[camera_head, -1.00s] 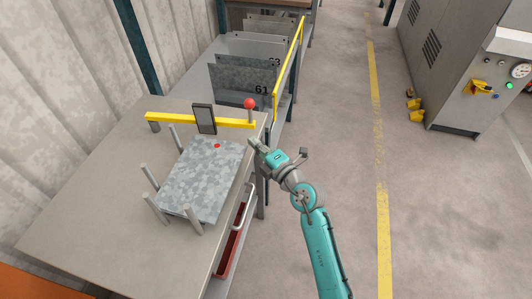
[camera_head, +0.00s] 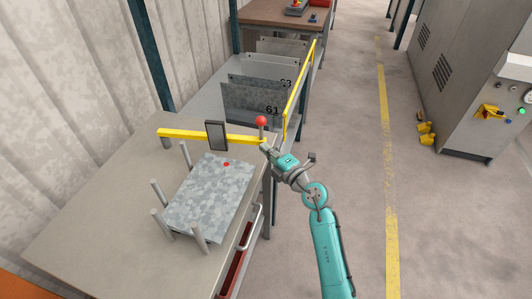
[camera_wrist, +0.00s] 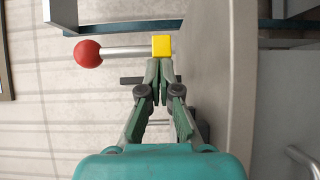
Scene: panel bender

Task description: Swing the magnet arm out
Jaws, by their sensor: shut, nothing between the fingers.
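The magnet arm is a yellow bar (camera_head: 185,134) across the back of the table, above a grey metal sheet (camera_head: 210,195). A dark flat block (camera_head: 216,136) hangs on the bar. A red ball knob (camera_head: 261,121) stands on a post at its right end. My gripper (camera_head: 265,148) is shut and empty, just in front of that right end. In the wrist view my fingertips (camera_wrist: 160,64) lie right at the yellow bar end (camera_wrist: 161,46); I cannot tell whether they touch. The red ball (camera_wrist: 88,53) is left of them there.
Several grey posts (camera_head: 158,192) stand around the sheet. Behind the table is a rack of numbered sheets (camera_head: 250,103) with a yellow rail (camera_head: 300,85). A grey cabinet (camera_head: 465,75) stands at right. The floor (camera_head: 350,130) between is clear.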

